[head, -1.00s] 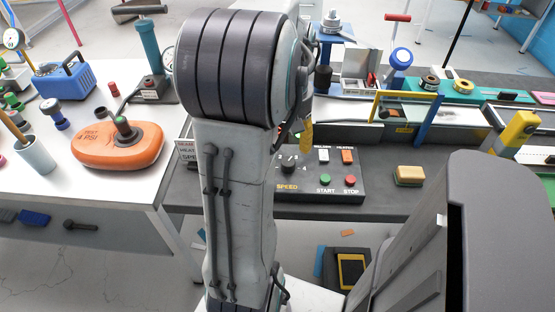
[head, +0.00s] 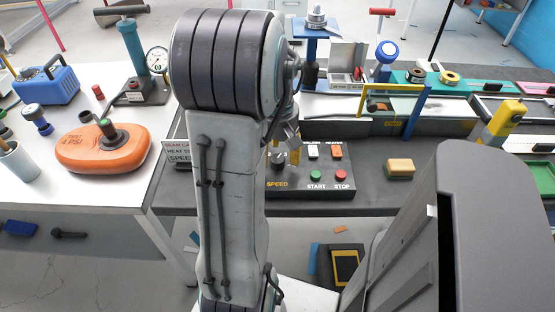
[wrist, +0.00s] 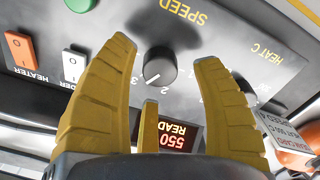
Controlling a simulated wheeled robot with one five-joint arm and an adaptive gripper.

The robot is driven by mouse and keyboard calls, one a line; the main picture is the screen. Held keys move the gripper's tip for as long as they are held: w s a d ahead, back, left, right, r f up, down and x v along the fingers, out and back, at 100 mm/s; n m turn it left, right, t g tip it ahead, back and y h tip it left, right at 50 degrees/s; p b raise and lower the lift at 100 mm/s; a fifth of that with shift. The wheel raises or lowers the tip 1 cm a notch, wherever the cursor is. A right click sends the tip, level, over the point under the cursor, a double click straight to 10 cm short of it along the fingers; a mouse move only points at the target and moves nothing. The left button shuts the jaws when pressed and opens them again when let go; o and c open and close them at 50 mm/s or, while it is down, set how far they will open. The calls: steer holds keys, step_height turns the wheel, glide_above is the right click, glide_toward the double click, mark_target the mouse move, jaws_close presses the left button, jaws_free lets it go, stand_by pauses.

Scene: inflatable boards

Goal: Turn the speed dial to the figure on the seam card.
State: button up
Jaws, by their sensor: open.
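In the wrist view, which is upside down, the mark points between the figures 2 and 3. My gripper (wrist: 165,60) is open, with its yellow fingers spread either side of the dial and apparently apart from it.
The panel has a green START button (head: 316,175), a red STOP button (head: 341,174), a white switch (head: 313,152) and an orange HEATER switch (head: 336,152). A tan block (head: 400,167) lies to the right.

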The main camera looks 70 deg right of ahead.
steer(key=shift+f, duration=1)
steer(key=shift+c, duration=0.4)
jaws_close()
steer(key=shift+m, duration=0.3)
steer(key=m, duration=0.5)
steer(key=shift+a, duration=0.1)
steer(key=c, duration=1.1)
jaws_free()
steer(key=m, duration=0.6)
steer(key=shift+m, duration=0.3)
